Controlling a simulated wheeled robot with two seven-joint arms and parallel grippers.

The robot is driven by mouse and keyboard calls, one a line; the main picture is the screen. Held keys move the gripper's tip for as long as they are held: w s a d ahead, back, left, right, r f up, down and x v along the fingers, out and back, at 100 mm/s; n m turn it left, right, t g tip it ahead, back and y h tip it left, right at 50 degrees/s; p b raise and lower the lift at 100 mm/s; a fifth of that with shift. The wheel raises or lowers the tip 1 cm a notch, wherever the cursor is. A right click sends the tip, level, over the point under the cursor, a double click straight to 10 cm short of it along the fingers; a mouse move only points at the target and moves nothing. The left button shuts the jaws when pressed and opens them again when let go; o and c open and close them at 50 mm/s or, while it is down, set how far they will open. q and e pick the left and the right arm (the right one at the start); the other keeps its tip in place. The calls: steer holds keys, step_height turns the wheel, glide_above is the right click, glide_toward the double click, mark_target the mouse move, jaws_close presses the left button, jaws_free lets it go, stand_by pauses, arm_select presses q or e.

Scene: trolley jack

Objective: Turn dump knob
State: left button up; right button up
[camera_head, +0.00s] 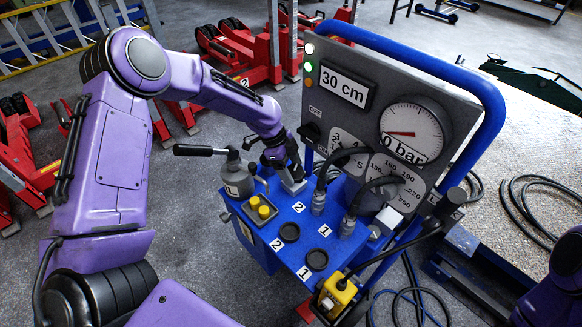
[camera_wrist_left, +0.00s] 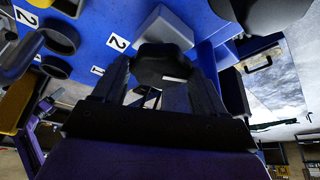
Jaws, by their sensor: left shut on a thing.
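The trolley jack's blue control unit (camera_head: 285,235) stands in the middle of the head view. My left gripper (camera_head: 287,172) reaches down to its top behind the yellow buttons. In the left wrist view the fingers of my left gripper (camera_wrist_left: 160,88) are on either side of a black knob (camera_wrist_left: 162,62) with a pale line on it, apparently the dump knob. They are closed on it. In the head view the gripper hides most of this knob. A grey-white block (camera_wrist_left: 165,27) sits just beyond it. My right gripper is out of view.
A grey panel carries a 30 cm display (camera_head: 344,88) and a gauge (camera_head: 411,133) reading 0 bar. A lever (camera_head: 200,150), two yellow buttons (camera_head: 263,212) and cabled plugs (camera_head: 318,202) crowd the top. A blue tubular frame (camera_head: 420,65) arches over the panel. Red jacks (camera_head: 240,60) stand behind.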

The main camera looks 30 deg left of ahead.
arm_select(q)
steer(key=shift+w+m+g, duration=0.15)
steer(key=shift+m+g, duration=0.4)
steer(key=shift+m, duration=0.85)
steer(key=shift+w+m+g, duration=0.15)
steer(key=shift+m+g, duration=0.4)
steer(key=shift+m, duration=0.85)
steer(key=o, duration=1)
steer(key=shift+o, duration=0.2)
steer(key=shift+s+r, duration=0.1)
